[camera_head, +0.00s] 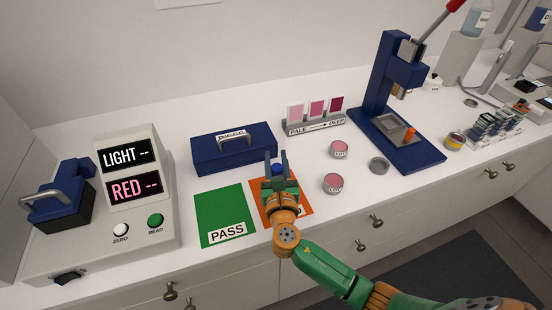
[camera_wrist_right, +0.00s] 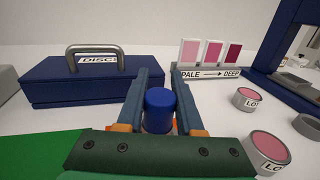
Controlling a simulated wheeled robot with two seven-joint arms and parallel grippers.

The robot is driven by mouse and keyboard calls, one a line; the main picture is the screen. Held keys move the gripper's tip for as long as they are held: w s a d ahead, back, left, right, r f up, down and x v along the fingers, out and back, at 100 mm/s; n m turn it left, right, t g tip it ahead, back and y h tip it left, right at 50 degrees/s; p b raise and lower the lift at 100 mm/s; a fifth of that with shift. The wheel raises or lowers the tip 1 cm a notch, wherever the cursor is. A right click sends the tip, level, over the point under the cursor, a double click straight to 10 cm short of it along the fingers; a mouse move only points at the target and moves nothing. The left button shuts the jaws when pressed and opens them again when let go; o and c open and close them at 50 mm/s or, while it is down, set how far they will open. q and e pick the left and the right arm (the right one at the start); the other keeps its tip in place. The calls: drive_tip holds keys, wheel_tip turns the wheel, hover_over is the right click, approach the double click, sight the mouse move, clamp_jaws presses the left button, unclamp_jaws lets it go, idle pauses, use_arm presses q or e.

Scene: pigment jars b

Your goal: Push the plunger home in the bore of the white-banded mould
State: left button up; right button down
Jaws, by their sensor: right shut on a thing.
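My right gripper (camera_head: 276,165) is over the orange card, its fingers pointing away from me. It is shut on a blue cylinder (camera_head: 278,169) with a rounded top, which stands upright between the fingers. The cylinder also shows in the right wrist view (camera_wrist_right: 160,108), where the gripper's palm hides its lower part. I cannot tell whether this cylinder is the plunger, or whether it touches the card. I cannot make out a white band or a bore on any mould. My left gripper is not in view.
The orange card (camera_head: 304,207) lies beside the green PASS card (camera_head: 222,208). Behind is a blue disc box (camera_head: 233,152). Two pink-topped jars (camera_head: 339,149) (camera_head: 333,184) and a grey dish (camera_head: 379,165) stand to the right, before the blue press (camera_head: 383,80). The meter (camera_head: 120,200) is at left.

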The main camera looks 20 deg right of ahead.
drive_tip(key=shift+f+b, duration=0.3)
drive_tip(key=shift+f, duration=0.2)
drive_tip(key=shift+c, duration=2.4)
unclamp_jaws()
drive_tip(key=v, duration=0.7)
drive_tip(key=shift+s+r, duration=0.1)
drive_tip(key=shift+s, duration=0.05)
